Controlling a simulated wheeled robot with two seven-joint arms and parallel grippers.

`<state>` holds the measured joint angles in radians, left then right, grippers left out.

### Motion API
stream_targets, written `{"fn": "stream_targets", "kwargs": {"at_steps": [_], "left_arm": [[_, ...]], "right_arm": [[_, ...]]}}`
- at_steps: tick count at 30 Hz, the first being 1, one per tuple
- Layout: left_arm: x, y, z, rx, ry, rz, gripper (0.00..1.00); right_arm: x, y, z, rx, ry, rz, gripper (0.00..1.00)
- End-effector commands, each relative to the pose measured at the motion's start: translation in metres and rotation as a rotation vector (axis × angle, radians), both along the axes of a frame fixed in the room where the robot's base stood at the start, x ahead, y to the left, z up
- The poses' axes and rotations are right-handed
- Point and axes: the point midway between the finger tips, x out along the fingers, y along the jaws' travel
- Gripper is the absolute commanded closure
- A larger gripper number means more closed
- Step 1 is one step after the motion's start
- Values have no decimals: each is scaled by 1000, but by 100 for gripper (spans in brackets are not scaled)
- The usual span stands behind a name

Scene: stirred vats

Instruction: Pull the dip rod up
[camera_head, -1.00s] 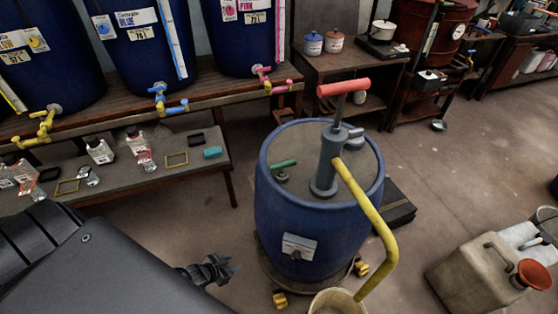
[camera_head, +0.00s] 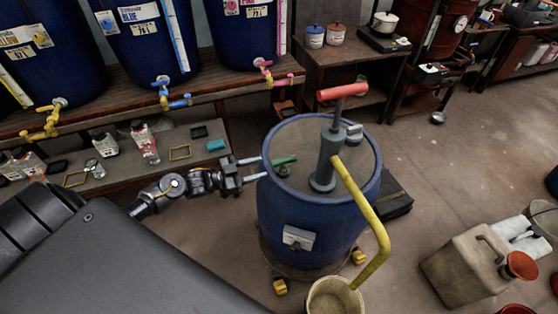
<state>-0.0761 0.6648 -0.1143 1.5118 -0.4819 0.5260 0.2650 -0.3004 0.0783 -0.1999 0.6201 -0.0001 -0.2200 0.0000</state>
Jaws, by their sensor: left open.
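A blue drum (camera_head: 305,215) with a grey lid stands in the middle of the view. A green bar-shaped handle (camera_head: 284,160), which looks like the top of the dip rod, sits low over the left part of the lid; the rod below it is hidden. My left gripper (camera_head: 262,167) is open at the drum's left rim. Its two fingers point right toward the green handle, and it looks empty and apart from the handle. My right gripper is not in view.
A grey pump with a red handle (camera_head: 342,91) and a yellow spout (camera_head: 369,215) rises from the lid, right of the green handle. A cream bucket (camera_head: 333,296) stands below the spout. A bench with bottles (camera_head: 145,142) lies to the left.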

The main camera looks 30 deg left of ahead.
Motion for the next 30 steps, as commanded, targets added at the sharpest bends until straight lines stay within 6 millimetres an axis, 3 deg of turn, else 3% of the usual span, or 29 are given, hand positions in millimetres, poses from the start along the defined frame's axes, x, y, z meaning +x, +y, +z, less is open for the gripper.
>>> {"fn": "stream_targets", "kwargs": {"at_steps": [6, 12, 25, 30], "left_arm": [[33, -29, 3, -4, -1, 0, 59], [53, -47, 2, -2, 0, 1, 59], [61, -55, 0, 1, 1, 0, 59], [61, -54, 0, 1, 1, 1, 78]], "right_arm": [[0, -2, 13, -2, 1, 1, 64], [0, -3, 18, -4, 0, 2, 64], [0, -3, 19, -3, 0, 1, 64], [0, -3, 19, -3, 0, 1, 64]]}}
